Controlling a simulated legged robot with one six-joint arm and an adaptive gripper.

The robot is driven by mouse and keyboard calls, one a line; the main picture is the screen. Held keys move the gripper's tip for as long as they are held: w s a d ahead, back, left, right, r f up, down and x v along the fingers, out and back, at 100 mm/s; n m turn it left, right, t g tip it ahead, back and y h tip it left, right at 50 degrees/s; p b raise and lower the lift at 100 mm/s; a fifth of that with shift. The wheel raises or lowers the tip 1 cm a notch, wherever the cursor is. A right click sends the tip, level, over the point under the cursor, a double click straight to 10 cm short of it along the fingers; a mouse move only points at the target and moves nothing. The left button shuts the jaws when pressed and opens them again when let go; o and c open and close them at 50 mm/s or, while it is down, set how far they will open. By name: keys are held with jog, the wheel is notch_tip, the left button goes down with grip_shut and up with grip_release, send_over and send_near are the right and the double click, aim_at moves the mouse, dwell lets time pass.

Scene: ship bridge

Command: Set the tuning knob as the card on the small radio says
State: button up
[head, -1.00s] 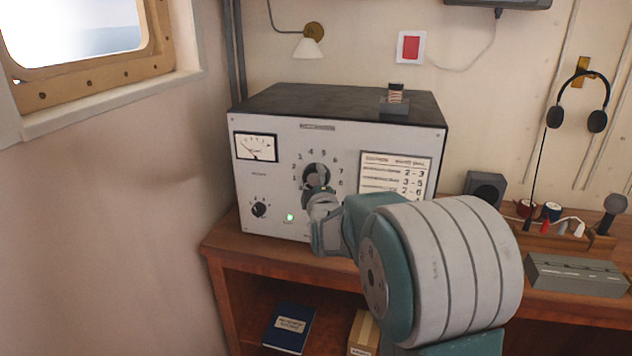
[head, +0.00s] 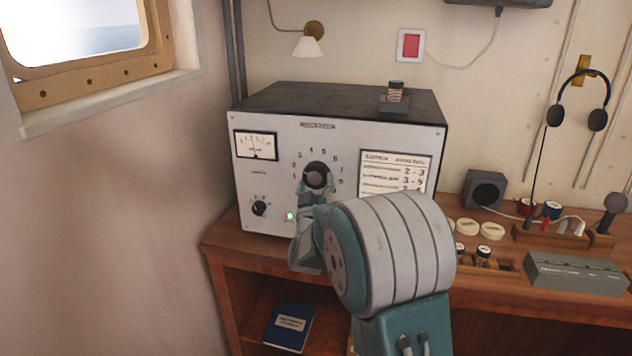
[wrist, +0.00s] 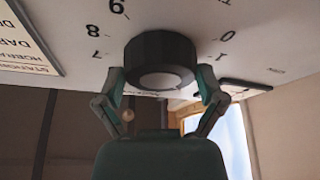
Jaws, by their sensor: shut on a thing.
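The grey radio (head: 290,200) stands on the wooden desk with a dark top. Its dark tuning knob (head: 317,174) sits mid-panel inside a ring of numbers, and fills the middle of the wrist view (wrist: 158,62). My gripper (head: 313,186) is shut on the tuning knob, one finger on each side in the wrist view (wrist: 160,82). The knob's pointer mark cannot be made out. A white card (head: 392,172) is on the panel's right; "2-3" and "3-5" are readable, and its lower part is hidden by my arm.
A smaller knob (head: 259,208), a green lamp (head: 291,216) and a needle meter (head: 256,145) are on the panel. A small coil part (head: 395,97) stands on top. A speaker (head: 484,189), several coils and a grey box (head: 577,273) are at right. The wall is close on the left.

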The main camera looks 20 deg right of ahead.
jog(key=m+g+h, duration=0.1)
jog(key=m, duration=0.2)
jog(key=m+h, duration=0.2)
jog(key=m, duration=0.1)
jog(key=m+g+h, duration=0.1)
jog(key=m, duration=0.2)
jog(key=shift+w+a+f+m+g, duration=0.15)
jog(key=shift+w+a+m+g, duration=0.05)
jog(key=shift+a+m+g, duration=0.1)
jog(key=m+g+h, duration=0.1)
jog(key=m, duration=0.2)
jog(key=m+g+h, duration=0.1)
jog(key=m+g, duration=0.1)
jog(key=m, duration=0.2)
jog(key=shift+w+a+m+h, duration=0.1)
jog(key=shift+m+h, duration=0.2)
jog(key=m+g, duration=0.1)
jog(key=m, duration=0.1)
jog(key=m+g, duration=0.1)
jog(key=m, duration=0.1)
jog(key=m+g, duration=0.1)
jog(key=m, duration=0.1)
jog(key=shift+r+m, duration=0.25)
jog(key=shift+m, duration=0.15)
jog(key=m, duration=0.2)
jog(key=m+g+y, duration=0.1)
jog(key=m, duration=0.1)
jog(key=shift+m+g, duration=0.3)
jog(key=shift+m, duration=0.1)
jog(key=o, duration=0.8)
